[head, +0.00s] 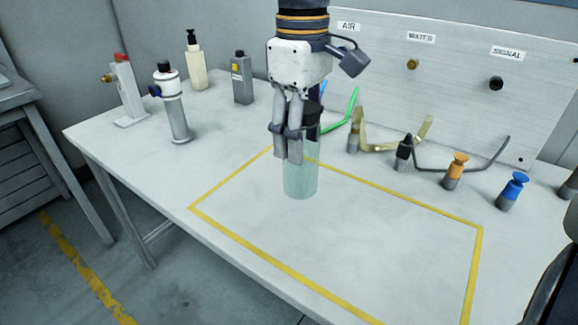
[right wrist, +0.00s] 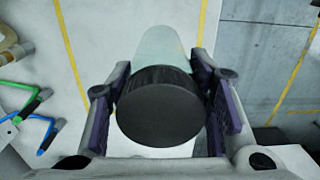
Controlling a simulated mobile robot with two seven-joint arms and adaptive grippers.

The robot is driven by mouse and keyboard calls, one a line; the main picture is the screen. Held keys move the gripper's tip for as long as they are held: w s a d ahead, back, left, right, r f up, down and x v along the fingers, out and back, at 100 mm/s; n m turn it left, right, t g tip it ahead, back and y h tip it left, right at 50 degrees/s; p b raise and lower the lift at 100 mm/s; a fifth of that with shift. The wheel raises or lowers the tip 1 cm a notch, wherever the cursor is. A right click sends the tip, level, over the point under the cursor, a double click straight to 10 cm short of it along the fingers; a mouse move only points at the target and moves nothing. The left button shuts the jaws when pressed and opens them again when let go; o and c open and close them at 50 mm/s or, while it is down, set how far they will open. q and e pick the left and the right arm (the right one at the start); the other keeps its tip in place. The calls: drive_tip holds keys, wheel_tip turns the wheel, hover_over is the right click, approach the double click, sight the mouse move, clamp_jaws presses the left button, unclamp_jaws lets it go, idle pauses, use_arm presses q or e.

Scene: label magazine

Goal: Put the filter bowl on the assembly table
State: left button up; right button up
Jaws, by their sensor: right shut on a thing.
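The filter bowl (head: 301,182) is a clear greenish cylinder with a black cap (right wrist: 160,108). My right gripper (head: 289,150) points down and is shut on it near the cap, with one finger on each side in the right wrist view. The bowl is upright in the head view, over the back left part of the yellow outline on the white assembly table (head: 370,245). I cannot tell whether its base touches the tabletop. My left gripper is not in view.
A white cylindrical unit (head: 175,112), a red-topped valve (head: 126,88), a cream bottle (head: 195,65) and a grey block (head: 241,80) stand at the back left. Orange (head: 456,170) and blue (head: 512,190) fittings and bent tubes line the panel's foot. The outlined area's front is clear.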

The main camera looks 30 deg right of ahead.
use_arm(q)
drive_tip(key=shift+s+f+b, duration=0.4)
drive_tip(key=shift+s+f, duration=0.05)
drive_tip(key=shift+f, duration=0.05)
use_arm(e)
drive_tip(key=w+d+f, duration=0.2)
drive_tip(key=w+f, duration=0.7)
drive_tip(key=f, duration=0.1)
drive_tip(key=shift+d, duration=0.25)
drive_tip(key=o, duration=1.2)
drive_tip(key=shift+f, duration=0.2)
wheel_tip(320, 180, up, 12)
drive_tip(key=shift+r, duration=0.2)
